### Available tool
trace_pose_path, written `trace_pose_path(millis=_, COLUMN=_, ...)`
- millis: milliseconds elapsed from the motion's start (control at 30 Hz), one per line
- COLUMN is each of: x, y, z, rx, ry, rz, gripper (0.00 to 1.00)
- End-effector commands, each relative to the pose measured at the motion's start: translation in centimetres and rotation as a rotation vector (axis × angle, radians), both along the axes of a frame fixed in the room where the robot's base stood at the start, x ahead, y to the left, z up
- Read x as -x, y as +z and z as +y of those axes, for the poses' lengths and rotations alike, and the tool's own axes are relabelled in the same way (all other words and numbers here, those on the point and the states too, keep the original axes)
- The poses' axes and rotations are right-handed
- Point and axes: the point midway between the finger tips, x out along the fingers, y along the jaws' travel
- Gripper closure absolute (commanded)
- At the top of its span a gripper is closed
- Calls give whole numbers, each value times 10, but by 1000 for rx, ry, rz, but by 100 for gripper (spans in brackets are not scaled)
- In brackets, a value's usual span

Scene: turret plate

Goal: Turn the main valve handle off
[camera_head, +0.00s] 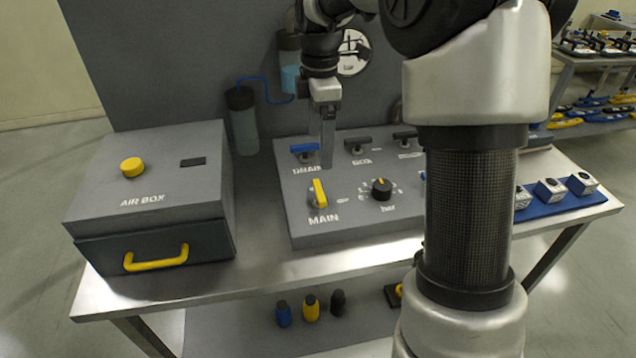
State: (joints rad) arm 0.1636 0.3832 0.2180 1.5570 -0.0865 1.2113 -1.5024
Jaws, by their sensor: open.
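The main valve handle is a yellow lever (319,193) above the "MAIN" label, at the front left of a grey sloped panel (345,228). The lever stands close to upright in the picture, leaning slightly left at its top. My gripper (327,160) points down just above and behind the lever, apart from it as far as I can see. Its fingers are open and look empty. They partly cover the area beside a blue handle (304,149) at the panel's back left.
A black knob (381,189) sits right of the lever. Dark handles (358,143) line the panel's back. A grey air box (150,180) with a yellow-handled drawer stands left. My arm hides the panel's right side. Bare table (265,262) lies in front.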

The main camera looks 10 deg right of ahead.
Motion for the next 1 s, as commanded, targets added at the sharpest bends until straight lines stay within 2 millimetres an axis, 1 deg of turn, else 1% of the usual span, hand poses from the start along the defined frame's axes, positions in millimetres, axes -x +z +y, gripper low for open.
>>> trace_pose_path(millis=33, x=1, y=-14, z=0, rx=0, ry=0, rz=5, gripper=15)
trace_pose_path(millis=300, x=1, y=-73, z=0, rx=0, ry=0, rz=5, gripper=15)
trace_pose_path(millis=500, x=1, y=-108, z=1, rx=0, ry=0, rz=2, gripper=15)
trace_pose_path(millis=600, x=1, y=-120, z=1, rx=0, ry=0, rz=2, gripper=15)
trace_pose_path(millis=700, x=1, y=-127, z=0, rx=0, ry=-1, rz=1, gripper=15)
trace_pose_path(millis=1000, x=0, y=-130, z=0, rx=0, ry=-1, rz=-1, gripper=15)
